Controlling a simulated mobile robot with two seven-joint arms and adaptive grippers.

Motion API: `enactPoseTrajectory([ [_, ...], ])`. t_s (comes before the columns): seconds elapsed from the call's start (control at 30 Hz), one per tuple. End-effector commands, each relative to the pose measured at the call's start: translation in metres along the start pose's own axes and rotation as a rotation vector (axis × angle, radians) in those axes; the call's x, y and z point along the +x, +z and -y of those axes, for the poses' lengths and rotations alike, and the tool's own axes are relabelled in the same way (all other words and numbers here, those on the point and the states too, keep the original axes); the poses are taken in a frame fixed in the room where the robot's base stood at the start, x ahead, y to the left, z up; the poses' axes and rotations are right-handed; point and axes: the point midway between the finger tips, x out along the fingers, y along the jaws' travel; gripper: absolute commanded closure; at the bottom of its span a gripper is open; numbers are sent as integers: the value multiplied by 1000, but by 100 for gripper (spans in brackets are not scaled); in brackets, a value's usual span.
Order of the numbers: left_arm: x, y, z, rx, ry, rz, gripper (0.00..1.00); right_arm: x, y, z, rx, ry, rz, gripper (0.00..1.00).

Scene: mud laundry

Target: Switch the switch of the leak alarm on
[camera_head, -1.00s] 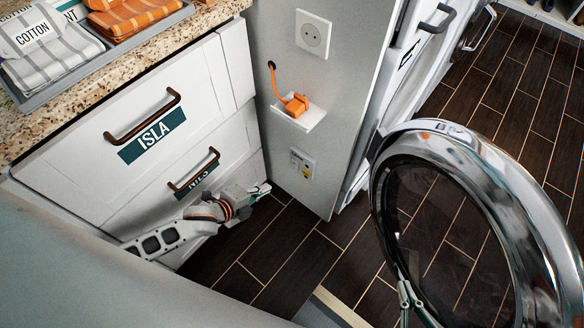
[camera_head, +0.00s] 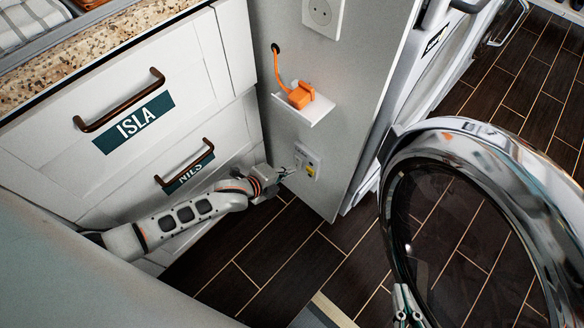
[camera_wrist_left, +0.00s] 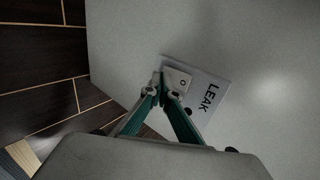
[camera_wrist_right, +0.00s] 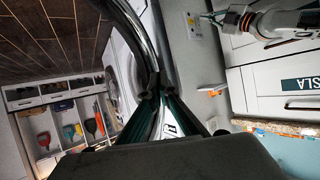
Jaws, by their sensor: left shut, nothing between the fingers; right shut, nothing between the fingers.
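The leak alarm (camera_head: 308,162) is a small white plate low on the light grey side panel. In the left wrist view its plate, printed LEAK (camera_wrist_left: 209,98), shows a white rocker switch (camera_wrist_left: 180,81) marked with a circle. My left gripper (camera_head: 290,171) is shut and empty, with its fingertips right at the alarm's left side. In the left wrist view the fingertips (camera_wrist_left: 164,82) overlap the switch's edge; I cannot tell if they touch it. My right gripper (camera_head: 403,291) is shut and empty near the round chrome door. The alarm also shows in the right wrist view (camera_wrist_right: 193,24).
An orange plug (camera_head: 301,95) with a cord lies on a small white shelf (camera_head: 304,109) above the alarm. A wall socket (camera_head: 323,14) is higher up. Drawers labelled ISLA (camera_head: 133,122) and NILS stand left. The open round door (camera_head: 520,180) fills the right side.

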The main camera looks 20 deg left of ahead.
Motion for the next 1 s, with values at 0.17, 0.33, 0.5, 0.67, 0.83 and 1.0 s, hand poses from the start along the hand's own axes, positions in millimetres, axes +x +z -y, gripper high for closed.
enactPoseTrajectory([
  [0.17,8,0,2,0,3,0,100,0,-3,3,13,-6,-10,100],
  [0.33,9,0,5,0,1,0,100,0,-4,4,12,-8,-13,100],
  [0.5,9,0,5,0,1,0,100,0,-4,3,9,-8,-11,100],
  [0.67,15,0,7,1,-1,0,100,0,-5,1,3,-5,-12,100],
  [0.83,21,0,6,2,-2,1,100,0,-6,-3,-12,2,-10,100],
  [1.0,22,0,4,0,-1,0,100,-2,4,-3,-13,2,11,100],
])
